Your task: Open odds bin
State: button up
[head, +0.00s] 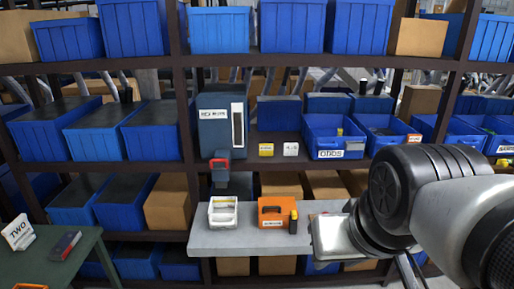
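A blue bin with a white label reading ODDS (333,139) stands on the middle shelf, right of centre. Its front faces me and I look partly into its top, where something small and yellow-green shows. Whether it has a lid is unclear. My arm comes in from the right, and my gripper (336,238) shows as a pale metal block at its end, below the bin and apart from it. No fingertips can be made out, and I see nothing held.
A grey ledge (235,243) below holds a white container (223,212) and an orange case (273,212). A grey-blue machine (223,127) stands further left. More blue bins fill the rack. A green table (60,258) is at lower left.

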aim_at(319, 132)
jog(key=i+l, duration=0.5)
jog(key=i, duration=0.15)
jog(key=i+l, duration=0.55)
jog(key=i, duration=0.1)
